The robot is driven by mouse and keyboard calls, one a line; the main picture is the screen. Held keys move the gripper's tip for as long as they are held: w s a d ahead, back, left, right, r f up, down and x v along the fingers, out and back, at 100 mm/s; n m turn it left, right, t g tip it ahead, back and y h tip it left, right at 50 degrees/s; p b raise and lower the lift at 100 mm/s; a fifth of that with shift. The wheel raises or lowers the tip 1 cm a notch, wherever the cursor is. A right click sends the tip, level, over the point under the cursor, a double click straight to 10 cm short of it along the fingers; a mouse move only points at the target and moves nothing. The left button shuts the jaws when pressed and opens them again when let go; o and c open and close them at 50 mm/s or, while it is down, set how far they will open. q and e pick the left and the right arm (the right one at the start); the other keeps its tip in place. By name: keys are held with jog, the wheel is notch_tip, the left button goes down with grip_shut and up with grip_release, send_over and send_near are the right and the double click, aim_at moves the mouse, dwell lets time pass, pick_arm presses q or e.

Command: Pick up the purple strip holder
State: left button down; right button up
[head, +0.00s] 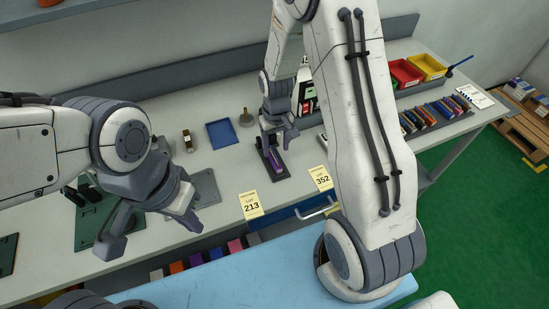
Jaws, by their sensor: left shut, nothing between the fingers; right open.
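The purple strip holder (273,157) is a small purple piece in a dark grey cradle (281,176) on the worktable. My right gripper (278,138) points down at the far end of the holder, with open fingers close over it. I cannot tell whether the fingers touch the holder.
Yellow cards reading 213 (251,205) and 352 (321,178) are at the table's front edge. Red (405,73) and yellow (428,66) bins stand at the back right.

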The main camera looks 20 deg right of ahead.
aim_at(274, 158)
jog(key=shift+a+f+p, duration=0.1)
jog(key=shift+f+p, duration=0.25)
jog(key=shift+f, duration=0.2)
jog(key=f, duration=0.2)
jog(key=f+p, duration=0.1)
jog(key=shift+w+a+f, duration=0.1)
jog(key=shift+w+f, duration=0.05)
jog(key=shift+w, duration=0.1)
jog(key=shift+f, duration=0.55)
grip_shut()
